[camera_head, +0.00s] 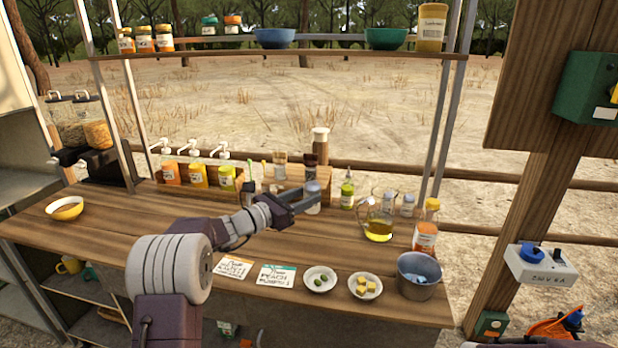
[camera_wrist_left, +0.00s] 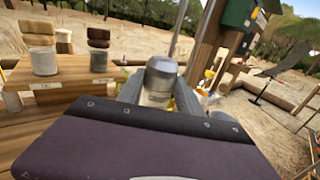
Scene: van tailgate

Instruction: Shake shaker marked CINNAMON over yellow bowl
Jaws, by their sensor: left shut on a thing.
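The yellow bowl (camera_head: 65,208) sits at the far left of the wooden counter, with a pale inside. My left gripper (camera_head: 308,194) is at the back middle of the counter, far to the right of the bowl. It is shut on a small shaker (camera_head: 312,188) with a grey cap. In the left wrist view the shaker (camera_wrist_left: 158,84) stands between the two fingers (camera_wrist_left: 157,92), and its label cannot be read. So I cannot tell whether it is marked CINNAMON. My right gripper is not in view.
A wooden rack (camera_head: 290,176) with jars is behind the gripper. An oil jug (camera_head: 379,231), a green bottle (camera_head: 347,190) and a metal pail (camera_head: 419,275) stand to the right. Pump bottles (camera_head: 198,175) are behind left. The counter between bowl and arm is clear.

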